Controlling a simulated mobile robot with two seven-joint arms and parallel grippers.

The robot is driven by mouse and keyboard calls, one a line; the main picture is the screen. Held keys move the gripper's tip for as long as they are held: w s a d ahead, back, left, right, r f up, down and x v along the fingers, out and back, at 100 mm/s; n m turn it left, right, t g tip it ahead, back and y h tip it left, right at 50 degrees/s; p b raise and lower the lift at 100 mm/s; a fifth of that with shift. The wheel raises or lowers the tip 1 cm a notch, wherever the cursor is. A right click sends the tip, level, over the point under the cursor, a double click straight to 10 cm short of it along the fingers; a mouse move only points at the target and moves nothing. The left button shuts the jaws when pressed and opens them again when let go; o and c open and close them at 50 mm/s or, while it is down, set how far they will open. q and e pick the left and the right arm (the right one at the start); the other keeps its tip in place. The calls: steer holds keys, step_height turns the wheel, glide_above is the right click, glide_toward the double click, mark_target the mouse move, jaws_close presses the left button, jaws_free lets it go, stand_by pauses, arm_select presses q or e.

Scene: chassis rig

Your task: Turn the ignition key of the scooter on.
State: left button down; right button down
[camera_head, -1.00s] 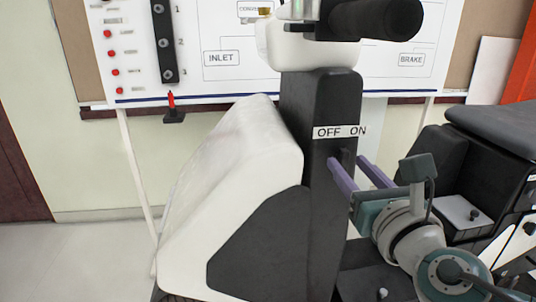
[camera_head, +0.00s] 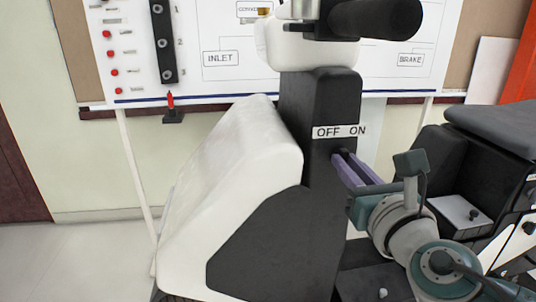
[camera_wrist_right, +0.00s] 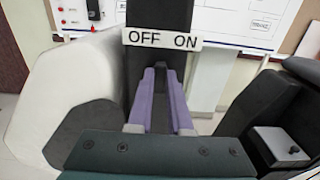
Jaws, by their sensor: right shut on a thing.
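The scooter (camera_head: 240,155) stands upright, with a white front body and a dark column (camera_head: 318,100). An "OFF ON" label (camera_head: 340,131) is on the column; it also shows in the right wrist view (camera_wrist_right: 162,39). My right gripper (camera_head: 344,156) has its two purple fingers at the column, just below the label. In the right wrist view its fingertips (camera_wrist_right: 163,69) are close together under the label. It is shut on the ignition key, which is mostly hidden between the fingers, so its angle cannot be told. My left gripper is not in view.
A black handlebar grip (camera_head: 378,19) is above the column. The dark scooter seat (camera_head: 495,128) and a grey box (camera_head: 460,215) are to the right of my right arm. A white diagram board (camera_head: 220,85) stands behind. Floor is clear at the left.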

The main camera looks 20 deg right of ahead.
stand_by(0.4)
steer(key=shift+d+f+m+b, duration=0.1)
steer(key=shift+m+b, duration=1.3)
steer(key=shift+m, duration=1.55)
steer(key=shift+d+m+b, duration=0.1)
steer(key=shift+m+b, duration=1.25)
steer(key=shift+m, duration=1.6)
steer(key=c, duration=0.8)
jaws_free()
steer(key=shift+c, duration=0.2)
